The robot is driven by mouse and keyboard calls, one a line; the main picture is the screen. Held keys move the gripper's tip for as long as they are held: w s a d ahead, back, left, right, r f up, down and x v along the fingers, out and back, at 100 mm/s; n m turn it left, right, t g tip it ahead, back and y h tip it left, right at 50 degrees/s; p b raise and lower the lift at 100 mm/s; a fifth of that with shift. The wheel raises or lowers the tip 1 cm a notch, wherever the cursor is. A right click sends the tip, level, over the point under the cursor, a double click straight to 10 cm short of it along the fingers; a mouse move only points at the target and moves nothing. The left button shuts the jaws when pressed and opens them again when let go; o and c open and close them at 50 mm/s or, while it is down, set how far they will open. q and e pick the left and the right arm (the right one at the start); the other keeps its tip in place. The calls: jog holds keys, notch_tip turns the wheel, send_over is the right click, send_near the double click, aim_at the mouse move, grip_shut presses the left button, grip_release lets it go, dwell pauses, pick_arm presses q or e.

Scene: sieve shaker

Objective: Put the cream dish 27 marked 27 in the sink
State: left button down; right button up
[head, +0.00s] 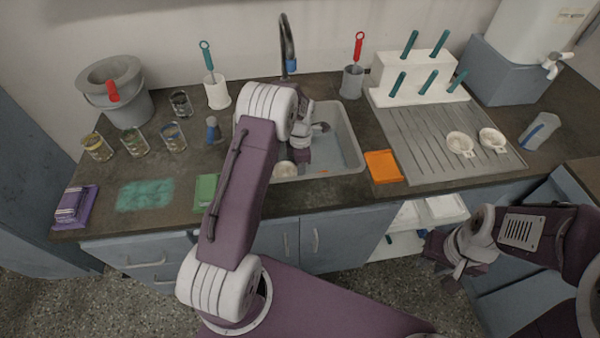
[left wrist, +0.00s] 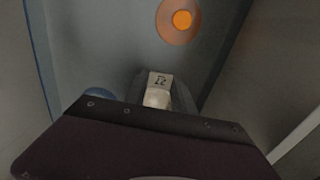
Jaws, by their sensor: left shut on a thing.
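My left gripper (head: 300,154) is over the sink (head: 347,150), low inside its rim. In the left wrist view it is shut on a small cream dish (left wrist: 157,98) with a pale marked tab (left wrist: 160,80). The mark is turned and hard to read. A cream dish (head: 285,168) also shows in the head view beside the gripper, partly behind my arm; I cannot tell whether it touches the sink floor. My right gripper (head: 456,266) hangs in front of the counter at the right, away from the sink; its finger opening is unclear.
Two cream dishes (head: 460,143) (head: 492,139) lie on the grooved drainboard (head: 425,150). An orange mat (head: 383,166) lies right of the sink, a green sponge-like block (head: 206,190) left. The tap (head: 288,50) stands behind. An orange-centred drain (left wrist: 181,20) shows in the sink.

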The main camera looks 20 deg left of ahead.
pick_arm(q)
notch_tip(320, 180, down, 3)
jog(key=shift+f, duration=0.1)
jog(key=shift+f, duration=0.1)
jog(key=c, duration=1.1)
grip_release()
jog(key=shift+o, duration=0.2)
notch_tip(320, 180, up, 12)
jog(key=p, duration=0.1)
jog(key=shift+r, duration=0.2)
jog(key=shift+p, duration=0.3)
